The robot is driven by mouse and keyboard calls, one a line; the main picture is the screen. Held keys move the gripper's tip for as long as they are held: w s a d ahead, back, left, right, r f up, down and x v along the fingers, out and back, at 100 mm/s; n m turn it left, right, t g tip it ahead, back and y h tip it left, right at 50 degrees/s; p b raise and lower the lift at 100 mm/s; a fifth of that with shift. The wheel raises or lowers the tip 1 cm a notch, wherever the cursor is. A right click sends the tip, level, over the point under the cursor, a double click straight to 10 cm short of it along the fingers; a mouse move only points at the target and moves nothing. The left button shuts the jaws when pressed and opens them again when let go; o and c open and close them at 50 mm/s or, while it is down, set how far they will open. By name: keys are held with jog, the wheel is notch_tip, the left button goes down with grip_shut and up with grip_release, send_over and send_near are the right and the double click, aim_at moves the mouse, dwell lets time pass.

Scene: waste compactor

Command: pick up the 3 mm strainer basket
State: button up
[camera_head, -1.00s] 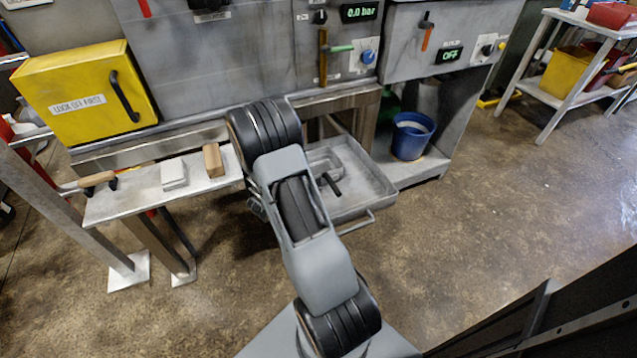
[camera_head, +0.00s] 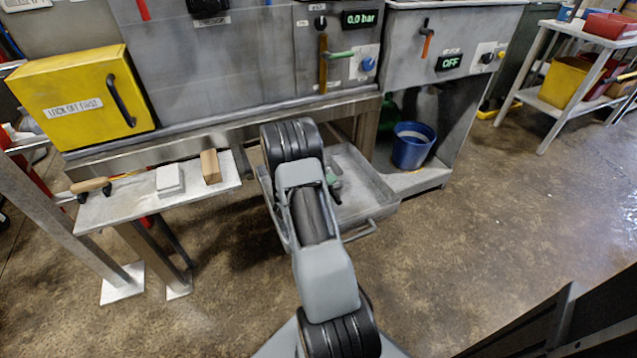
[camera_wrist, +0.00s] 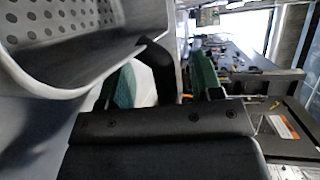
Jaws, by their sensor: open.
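The strainer basket (camera_wrist: 70,55) is a grey metal pan with round holes, large and close at the upper left of the wrist view. A black piece (camera_wrist: 157,62), which looks like its handle, runs from its rim to between my fingers. My gripper (camera_wrist: 163,82) is open, with one green finger on each side of that piece. I cannot tell whether either finger touches it. In the head view my gripper (camera_head: 334,180) shows only as a bit of green and dark over the pulled-out tray (camera_head: 372,205). My arm hides the basket there.
A blue bucket (camera_head: 411,147) stands right of the tray. A narrow bench (camera_head: 130,207) at left holds a wooden block (camera_head: 210,166), a white block (camera_head: 169,180) and a wooden-handled tool (camera_head: 90,185). The yellow box (camera_head: 85,97) is behind. The floor at right is clear.

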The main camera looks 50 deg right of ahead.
grip_shut()
dwell(0.5)
jog(key=shift+r, duration=0.1)
